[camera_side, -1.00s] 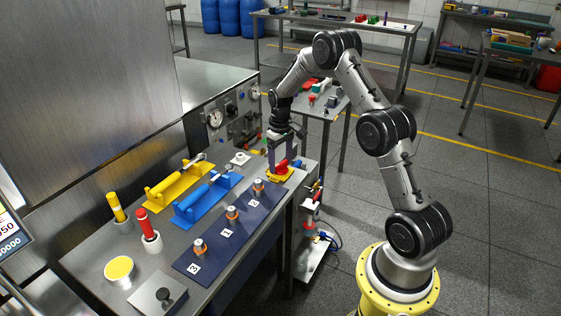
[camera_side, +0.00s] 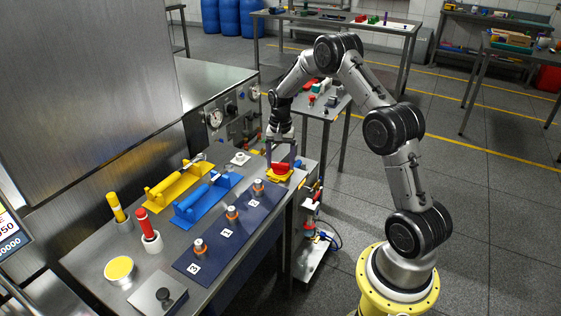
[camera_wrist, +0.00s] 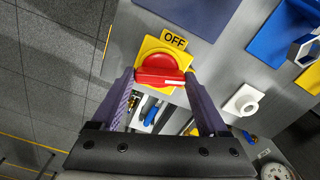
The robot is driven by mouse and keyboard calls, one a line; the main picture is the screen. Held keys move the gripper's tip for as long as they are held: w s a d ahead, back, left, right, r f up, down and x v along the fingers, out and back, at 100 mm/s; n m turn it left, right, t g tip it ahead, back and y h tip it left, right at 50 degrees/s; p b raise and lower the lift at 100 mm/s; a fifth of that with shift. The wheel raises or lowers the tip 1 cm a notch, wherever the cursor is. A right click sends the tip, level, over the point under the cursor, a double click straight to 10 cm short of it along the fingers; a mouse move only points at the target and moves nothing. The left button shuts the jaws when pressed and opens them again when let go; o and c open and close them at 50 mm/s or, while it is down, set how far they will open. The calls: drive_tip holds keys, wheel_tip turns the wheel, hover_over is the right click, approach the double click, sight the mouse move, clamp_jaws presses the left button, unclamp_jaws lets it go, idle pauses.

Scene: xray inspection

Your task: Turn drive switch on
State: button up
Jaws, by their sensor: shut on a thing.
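The drive switch is a red rotary knob (camera_wrist: 160,72) on a yellow plate (camera_wrist: 150,45), with a yellow "OFF" label (camera_wrist: 174,41) beside it in the wrist view. In the side view the red knob (camera_side: 281,168) sits at the far right end of the grey bench. My gripper (camera_wrist: 160,78) points down over the switch, its two purple fingers on either side of the knob's red handle, shut on it. In the side view my gripper (camera_side: 281,163) partly hides the switch.
A dark blue board (camera_side: 213,253) with numbered pegs lies along the bench's front. Blue (camera_side: 187,217) and yellow (camera_side: 163,206) clamp fixtures stand behind it. A white round fitting (camera_side: 240,158) sits near the switch, and a gauge panel (camera_side: 228,125) stands at the back.

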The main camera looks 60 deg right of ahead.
sight(281, 163)
drive_tip(key=shift+r+m, duration=0.1)
drive_tip(key=shift+m, duration=1.8)
drive_tip(key=o, duration=1.2)
drive_tip(key=shift+o, duration=0.2)
wheel_tip(281, 163, up, 14)
